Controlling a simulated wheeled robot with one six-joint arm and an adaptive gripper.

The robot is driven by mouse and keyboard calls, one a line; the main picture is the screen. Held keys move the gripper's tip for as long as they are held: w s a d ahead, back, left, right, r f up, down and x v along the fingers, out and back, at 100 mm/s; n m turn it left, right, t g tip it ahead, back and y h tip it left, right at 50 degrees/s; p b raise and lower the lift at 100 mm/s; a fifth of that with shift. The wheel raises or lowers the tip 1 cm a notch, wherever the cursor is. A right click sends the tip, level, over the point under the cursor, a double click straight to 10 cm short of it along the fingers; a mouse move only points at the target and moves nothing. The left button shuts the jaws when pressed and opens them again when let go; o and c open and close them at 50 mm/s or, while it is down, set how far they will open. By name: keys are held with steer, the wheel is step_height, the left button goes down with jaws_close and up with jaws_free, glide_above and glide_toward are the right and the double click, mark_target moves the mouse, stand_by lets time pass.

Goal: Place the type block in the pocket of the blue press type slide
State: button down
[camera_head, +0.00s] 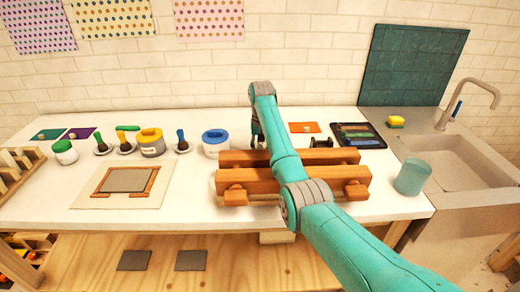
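My gripper (257,138) points down at the back of the white table, behind the wooden press-like frame. My arm and the frame partly hide its fingers, and I cannot see whether they hold anything. I cannot make out a blue type slide; it may be hidden behind my arm. Small flat plates lie along the wall: a teal one (56,133), a purple one (90,132) and an orange one (297,127). Each has a small pale piece on it, too small to identify. No type block can be told for certain.
The wooden frame (240,158) fills the middle of the table (190,200). A dark tray (374,143), a translucent cup (412,178) and a sink (450,165) are at right.

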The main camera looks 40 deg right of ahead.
steer(key=shift+f, duration=0.15)
steer(key=c, duration=0.7)
jaws_free()
steer(key=shift+o, duration=0.2)
